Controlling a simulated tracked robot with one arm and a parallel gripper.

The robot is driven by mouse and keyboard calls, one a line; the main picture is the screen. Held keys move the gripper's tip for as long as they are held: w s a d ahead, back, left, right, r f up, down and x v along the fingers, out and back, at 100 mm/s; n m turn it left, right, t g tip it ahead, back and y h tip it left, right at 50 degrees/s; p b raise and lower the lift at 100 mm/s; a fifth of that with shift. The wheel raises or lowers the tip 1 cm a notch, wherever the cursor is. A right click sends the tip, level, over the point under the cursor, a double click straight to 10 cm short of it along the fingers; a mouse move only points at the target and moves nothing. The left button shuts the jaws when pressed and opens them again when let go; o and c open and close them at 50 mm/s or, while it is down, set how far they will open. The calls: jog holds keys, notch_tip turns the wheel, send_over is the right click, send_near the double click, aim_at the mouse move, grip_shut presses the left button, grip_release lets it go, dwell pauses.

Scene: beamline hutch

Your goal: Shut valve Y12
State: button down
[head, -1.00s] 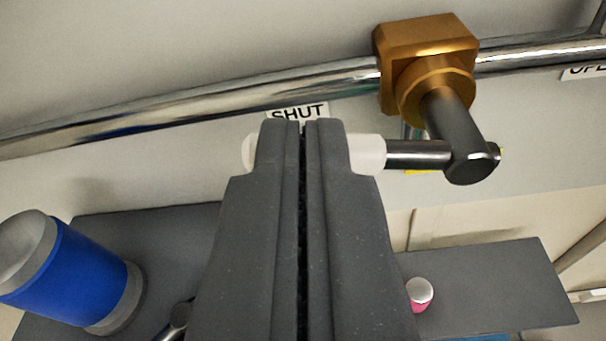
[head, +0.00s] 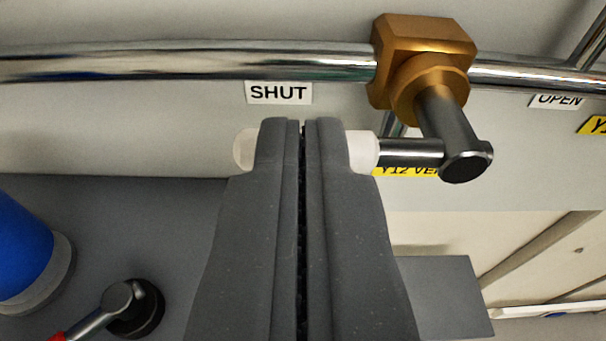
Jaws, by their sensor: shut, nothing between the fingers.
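The valve is a brass body (head: 424,60) on a chrome pipe, with a dark stem (head: 449,125) and a lever arm ending in a white grip (head: 364,152). The lever points left, on the side of the SHUT label (head: 279,92); the OPEN label (head: 557,101) is to the right. A yellow label (head: 405,171) behind the lever reads "Y12 VE", the rest hidden. My gripper (head: 302,125) is shut and empty, its fingertips in front of the white grip and hiding its middle. I cannot tell whether they touch it.
The chrome pipe (head: 180,63) runs across the top. At lower left are a blue cylinder (head: 22,250) and a dark knob with a red-ended lever (head: 122,303). Another yellow label (head: 595,125) is cut off at right. A grey panel (head: 455,290) lies lower right.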

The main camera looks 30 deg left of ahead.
jog(key=w+r+b+v, duration=0.1)
jog(key=r+b+v, duration=0.15)
jog(key=v, duration=1.05)
jog(key=w+d+f+m+t+h+b, duration=0.1)
jog(key=w+d+f+h+b, duration=0.15)
jog(key=w+d, duration=0.45)
jog(key=w+d+f+m+h+b, duration=0.15)
jog(key=d+f, duration=0.25)
jog(key=d, duration=0.7)
jog(key=w+d+f+m+t+h+b, duration=0.1)
jog(key=w+d+f+m+b, duration=0.15)
jog(key=w+d, duration=0.4)
jog(key=s+d+f+h+b, duration=0.1)
jog(key=d+f, duration=0.3)
jog(key=d, duration=0.3)
jog(key=s+d+f+m+h+b, duration=0.1)
jog(key=d+f, duration=0.3)
jog(key=d, duration=0.4)
jog(key=d+f+m+h+b, duration=0.1)
jog(key=d+f+b, duration=0.2)
jog(key=d, duration=0.5)
jog(key=shift+s+d+f+h, duration=0.3)
jog(key=shift+s+f, duration=0.1)
jog(key=shift+f, duration=0.25)
jog(key=shift+a, duration=0.1)
